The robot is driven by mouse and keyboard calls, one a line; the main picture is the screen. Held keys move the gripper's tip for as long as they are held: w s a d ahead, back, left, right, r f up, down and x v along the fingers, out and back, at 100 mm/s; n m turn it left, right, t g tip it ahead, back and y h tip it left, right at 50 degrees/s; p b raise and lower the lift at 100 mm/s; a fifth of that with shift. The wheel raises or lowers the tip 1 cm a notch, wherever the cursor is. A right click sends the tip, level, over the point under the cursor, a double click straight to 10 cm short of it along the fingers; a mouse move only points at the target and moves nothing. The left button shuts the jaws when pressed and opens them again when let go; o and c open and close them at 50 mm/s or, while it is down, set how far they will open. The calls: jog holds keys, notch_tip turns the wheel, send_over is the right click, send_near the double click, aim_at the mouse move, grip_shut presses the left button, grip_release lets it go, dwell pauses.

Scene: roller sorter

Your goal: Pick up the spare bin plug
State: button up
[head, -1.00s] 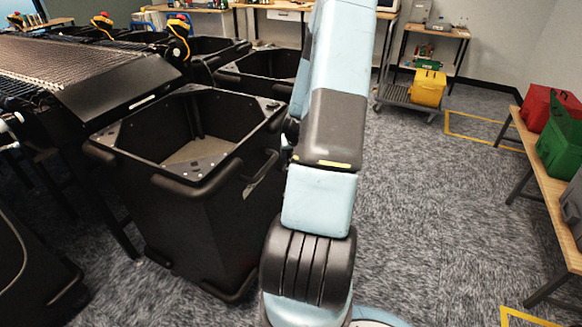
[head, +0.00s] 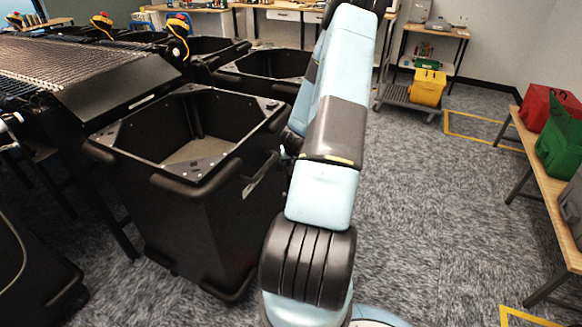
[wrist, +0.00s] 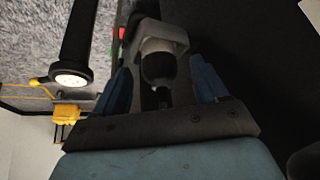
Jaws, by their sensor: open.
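In the wrist view my gripper (wrist: 163,88) is open, with a blue finger on each side. A dark rounded piece with a grey collar (wrist: 163,45) shows between and just beyond the fingers. It may be the spare bin plug, but the picture is too dark to be sure, and I cannot tell whether the fingers touch it. In the head view my gripper is hidden behind my arm. The near black bin (head: 205,225) stands to the left of my arm.
A roller conveyor (head: 70,65) and more black bins (head: 262,75) stand left and behind. A yellow bin (head: 427,87) sits on a cart at the back. A wooden bench (head: 545,190) with red and green bins is at the right. The carpet between is clear.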

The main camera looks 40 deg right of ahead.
jog(key=shift+w+d+f, duration=0.1)
jog(key=shift+w+f, duration=0.1)
jog(key=shift+f, duration=0.2)
jog(key=c, duration=1.3)
